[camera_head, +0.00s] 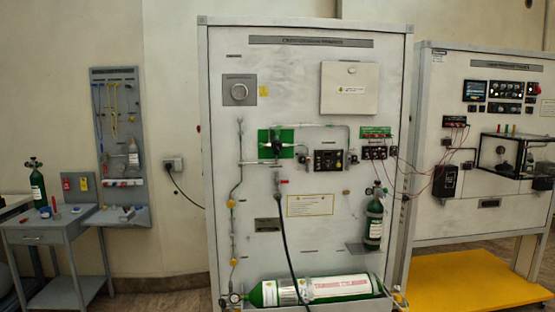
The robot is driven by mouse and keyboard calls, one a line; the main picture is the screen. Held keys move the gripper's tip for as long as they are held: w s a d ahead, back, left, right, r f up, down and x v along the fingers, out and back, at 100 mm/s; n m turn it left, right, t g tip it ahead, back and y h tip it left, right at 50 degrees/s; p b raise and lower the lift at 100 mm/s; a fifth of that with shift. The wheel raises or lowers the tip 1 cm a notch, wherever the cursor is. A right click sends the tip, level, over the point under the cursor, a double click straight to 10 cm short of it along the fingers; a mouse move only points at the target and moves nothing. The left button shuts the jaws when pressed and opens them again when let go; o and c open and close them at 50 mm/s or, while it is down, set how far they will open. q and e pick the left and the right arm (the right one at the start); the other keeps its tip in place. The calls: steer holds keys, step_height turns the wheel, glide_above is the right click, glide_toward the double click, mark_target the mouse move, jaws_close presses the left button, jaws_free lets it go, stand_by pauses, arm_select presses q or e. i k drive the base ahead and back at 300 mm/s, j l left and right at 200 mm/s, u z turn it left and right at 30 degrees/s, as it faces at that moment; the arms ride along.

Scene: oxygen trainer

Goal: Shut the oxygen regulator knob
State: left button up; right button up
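A tall white trainer panel (300,75) stands ahead of me, slightly right of the picture's middle. A dark round knob-like part (277,144) sits on a green plate at mid height; it may be the oxygen regulator knob, but I cannot tell for sure. A large green and white cylinder (320,288) lies at the panel's base, with a small gauge (235,298) at its left end. The knob's turn position is too small to read. Neither of my grippers is in view.
A small green cylinder (374,222) hangs upright on the panel's right. A black hose (286,240) runs down the panel's front. A grey side table (65,228) stands left. A second panel (470,210) with a yellow base (465,285) stands right.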

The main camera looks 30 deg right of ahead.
mark_target(278, 147)
steer(key=z, duration=1)
